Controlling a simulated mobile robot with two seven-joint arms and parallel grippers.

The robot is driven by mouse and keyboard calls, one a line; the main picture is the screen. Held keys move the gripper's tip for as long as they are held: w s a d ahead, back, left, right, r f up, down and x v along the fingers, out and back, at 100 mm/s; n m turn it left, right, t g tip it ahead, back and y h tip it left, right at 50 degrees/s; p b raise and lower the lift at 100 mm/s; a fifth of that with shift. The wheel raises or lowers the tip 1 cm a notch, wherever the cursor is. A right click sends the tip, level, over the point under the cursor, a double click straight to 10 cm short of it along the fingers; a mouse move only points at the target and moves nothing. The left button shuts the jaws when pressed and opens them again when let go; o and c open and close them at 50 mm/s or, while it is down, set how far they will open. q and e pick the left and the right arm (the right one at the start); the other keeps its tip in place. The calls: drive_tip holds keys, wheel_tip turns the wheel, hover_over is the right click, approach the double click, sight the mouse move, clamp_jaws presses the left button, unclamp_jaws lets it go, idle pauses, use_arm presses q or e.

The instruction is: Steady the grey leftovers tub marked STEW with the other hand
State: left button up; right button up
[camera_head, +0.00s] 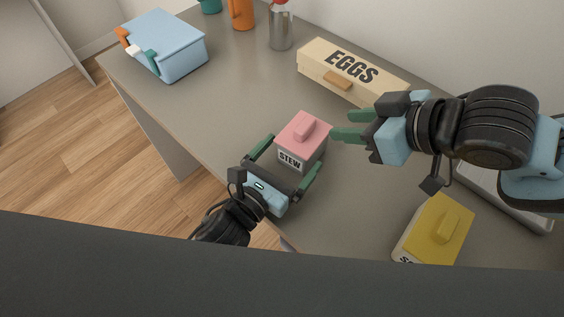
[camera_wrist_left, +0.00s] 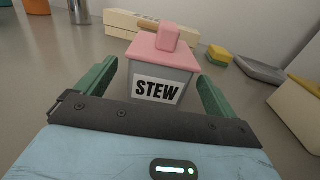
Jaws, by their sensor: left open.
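The grey tub (camera_head: 290,160) marked STEW, with a pink lid (camera_head: 304,130) and a raised pink handle, stands upright on the counter. In the left wrist view the tub (camera_wrist_left: 158,88) faces me with its label, between the two fingers. My left gripper (camera_head: 293,153) is open, with a green finger on each side of the tub. Gaps show between fingers and tub in the left wrist view, so it is not gripped. My right gripper (camera_head: 346,125) is to the right of the tub, its two green fingers apart and empty, beside the lid in the picture.
An EGGS carton (camera_head: 350,72) lies behind the tub. A yellow-lidded tub (camera_head: 436,228) stands at front right, its label partly hidden. A grey tray (camera_head: 520,207) is partly behind my right arm. A blue cooler-like box (camera_head: 165,45) and metal canister (camera_head: 281,30) stand further back. Counter left of the tub is clear.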

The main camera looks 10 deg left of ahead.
use_arm(q)
drive_tip(key=shift+x, duration=2.8)
drive_tip(key=c, duration=1.2)
drive_tip(key=o, duration=0.5)
drive_tip(key=c, duration=0.5)
drive_tip(key=shift+o, duration=0.2)
drive_tip(key=shift+f, duration=0.15)
